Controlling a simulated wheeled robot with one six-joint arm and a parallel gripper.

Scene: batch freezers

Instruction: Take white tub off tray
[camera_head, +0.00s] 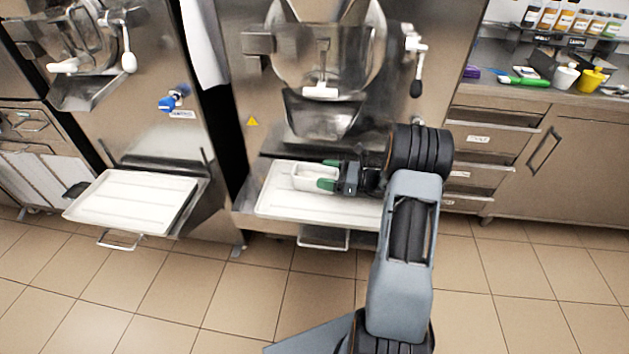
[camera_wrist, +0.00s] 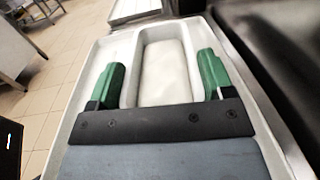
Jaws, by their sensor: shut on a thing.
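The white tub (camera_head: 308,177) is a small rectangular container at the left part of the white tray (camera_head: 275,209) under the middle freezer. It also shows in the wrist view (camera_wrist: 165,68), between the two green fingers. My gripper (camera_head: 328,174) reaches in from the right and is shut on the tub, one finger on each long side. The gripper in the wrist view (camera_wrist: 165,80) covers the tub's near end. The tray (camera_wrist: 90,75) lies beneath the tub. I cannot tell whether the tub touches the tray or is slightly above it.
The middle freezer's steel spout (camera_head: 323,115) hangs just behind and above the tub. A second white tray (camera_head: 135,200) juts out on the left and looks empty. A counter (camera_head: 560,92) with bottles and cups stands at the right. The tiled floor in front is clear.

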